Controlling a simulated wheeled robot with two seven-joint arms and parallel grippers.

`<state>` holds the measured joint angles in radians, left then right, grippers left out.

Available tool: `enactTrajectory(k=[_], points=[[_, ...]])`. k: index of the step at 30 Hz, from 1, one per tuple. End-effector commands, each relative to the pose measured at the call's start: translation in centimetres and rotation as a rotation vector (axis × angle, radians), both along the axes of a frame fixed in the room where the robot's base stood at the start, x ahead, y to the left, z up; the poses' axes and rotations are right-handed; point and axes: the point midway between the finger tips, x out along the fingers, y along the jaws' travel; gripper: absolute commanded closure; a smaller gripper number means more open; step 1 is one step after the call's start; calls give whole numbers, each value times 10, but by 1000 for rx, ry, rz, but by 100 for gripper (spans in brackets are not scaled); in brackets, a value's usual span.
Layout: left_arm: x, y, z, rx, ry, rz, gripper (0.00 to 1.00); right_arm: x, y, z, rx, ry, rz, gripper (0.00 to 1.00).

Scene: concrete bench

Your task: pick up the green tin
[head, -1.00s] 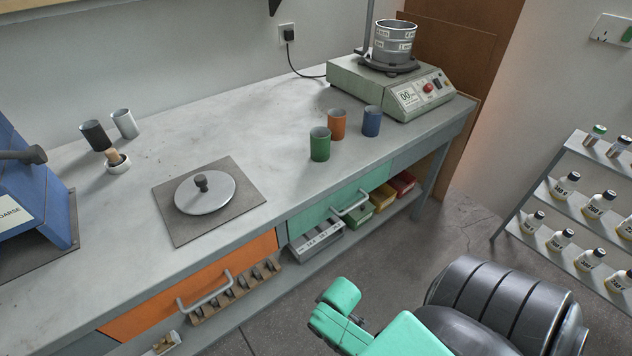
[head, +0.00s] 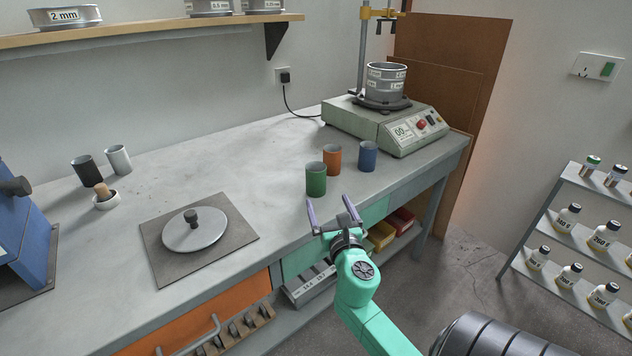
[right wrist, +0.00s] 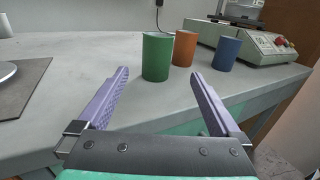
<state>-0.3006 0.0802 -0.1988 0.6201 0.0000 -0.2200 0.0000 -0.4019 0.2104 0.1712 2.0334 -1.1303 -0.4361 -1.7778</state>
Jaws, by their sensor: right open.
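The green tin (head: 316,180) stands upright on the bench near its front edge. In the right wrist view the green tin (right wrist: 157,57) is just beyond the fingertips, between them and left of centre. My right gripper (head: 331,206) is open and empty in front of the tin, at the bench's front edge. It also shows in the right wrist view (right wrist: 158,75), its two purple fingers spread wide. It does not appear to touch the tin. My left gripper is not in view.
An orange tin (head: 332,158) and a blue tin (head: 368,156) stand close behind and right of the green one. A sieve shaker (head: 386,124) stands at the back right. A round lid (head: 195,230) lies on a grey plate to the left. The bench (head: 250,165) between is clear.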

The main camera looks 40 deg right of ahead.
Motion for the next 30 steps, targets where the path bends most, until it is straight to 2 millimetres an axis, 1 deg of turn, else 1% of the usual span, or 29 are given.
enactTrajectory(k=[1,3,6,11,15,18,24,26,27,29,30], points=[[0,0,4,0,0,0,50,14,-7,4,0,-6,0,0],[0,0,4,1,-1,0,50,30,-15,3,1,-4,-1,0],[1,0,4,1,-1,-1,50,46,-24,1,3,-3,-2,0],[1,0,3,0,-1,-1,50,65,-31,1,7,-4,-2,0],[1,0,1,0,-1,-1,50,91,-41,0,7,-4,-3,0],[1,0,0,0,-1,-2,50,100,-46,0,7,-2,-2,0],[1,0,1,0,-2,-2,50,101,-47,0,7,-2,-1,0],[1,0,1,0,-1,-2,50,101,-46,0,7,-2,-1,23],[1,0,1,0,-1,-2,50,101,-47,0,7,-2,-2,38],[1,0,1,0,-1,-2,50,101,-47,0,7,-2,-2,61],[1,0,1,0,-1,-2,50,101,-47,0,7,-2,-2,76]])
